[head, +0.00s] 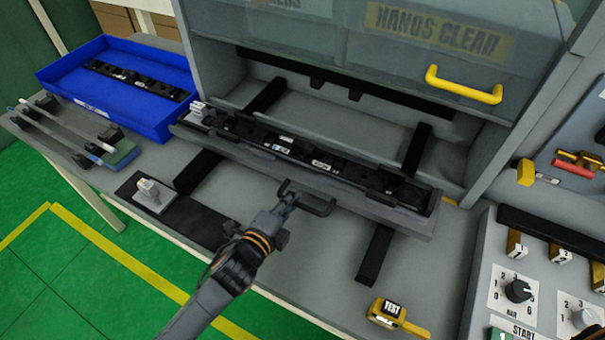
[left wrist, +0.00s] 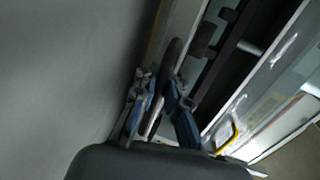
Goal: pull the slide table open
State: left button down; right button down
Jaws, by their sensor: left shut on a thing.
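The slide table (head: 408,222) is a long grey tray carrying a dark fixture strip (head: 300,150). It sits forward of the grey machine housing, over two black rails. Its dark handle (head: 316,205) is on the front edge. My left gripper (head: 290,196) reaches in from below and is shut on the handle. In the left wrist view, the fingers (left wrist: 158,98) close around the dark handle bar (left wrist: 172,62). The exact finger contact is partly hidden.
A blue bin (head: 60,78) holding a dark strip stands at the left. A small grey block (head: 154,196) rests on a black plate on the bench. A yellow TEST device (head: 392,314) lies front right, beside the control panel (head: 540,300). The raised guard has a yellow handle (head: 463,88).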

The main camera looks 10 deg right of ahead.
pick_arm(q)
jog(key=v, duration=0.3)
jog(key=f+p+v, duration=0.1)
jog(key=shift+s+a+r, duration=0.15)
jog(key=shift+s, duration=0.05)
jog(key=shift+s+a, duration=0.3)
jog(key=shift+s, duration=0.25)
jog(key=shift+s+a, duration=0.3)
jog(key=shift+r, duration=0.1)
jog(key=c, duration=1.4)
grip_release()
jog(key=shift+d, duration=0.1)
jog(key=shift+s, duration=0.1)
jog(key=v, duration=1.1)
jog(key=shift+s+a, duration=0.2)
jog(key=shift+a, duration=0.15)
